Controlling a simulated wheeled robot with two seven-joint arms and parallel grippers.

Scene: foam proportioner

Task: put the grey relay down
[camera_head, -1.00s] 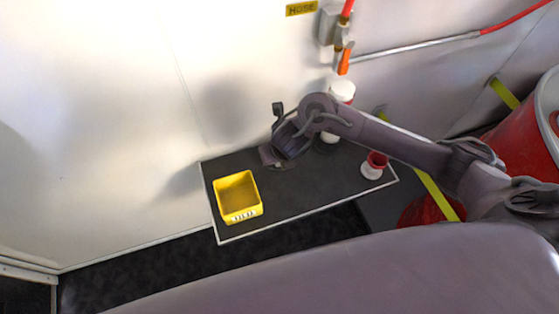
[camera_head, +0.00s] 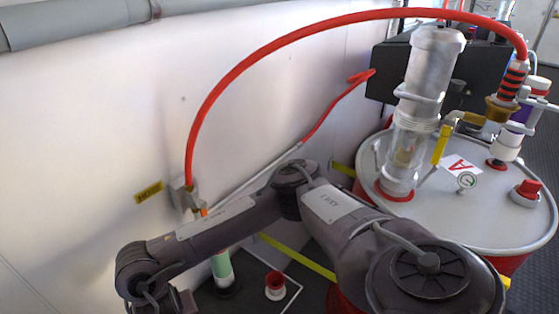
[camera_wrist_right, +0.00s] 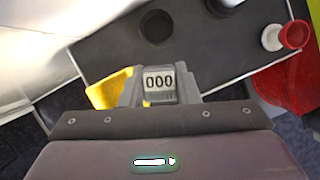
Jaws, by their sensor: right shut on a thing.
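The grey relay (camera_wrist_right: 160,84), a small grey block with a white face marked "000", is in the right wrist view. My right gripper (camera_wrist_right: 160,98) is shut on it, with a finger on each side. Beyond and below it is the dark shelf top (camera_wrist_right: 215,55); I cannot tell whether the relay touches it. In the head view my right arm reaches to the lower left, and its gripper end is cut off by the bottom edge. My left gripper is in neither current view.
A dark round base (camera_wrist_right: 156,27) and a red-and-white cup (camera_wrist_right: 285,37) are on the shelf. A white-and-green bottle (camera_head: 222,267) stands behind my arm. A large drum (camera_head: 440,220) with a clear cylinder is at the right.

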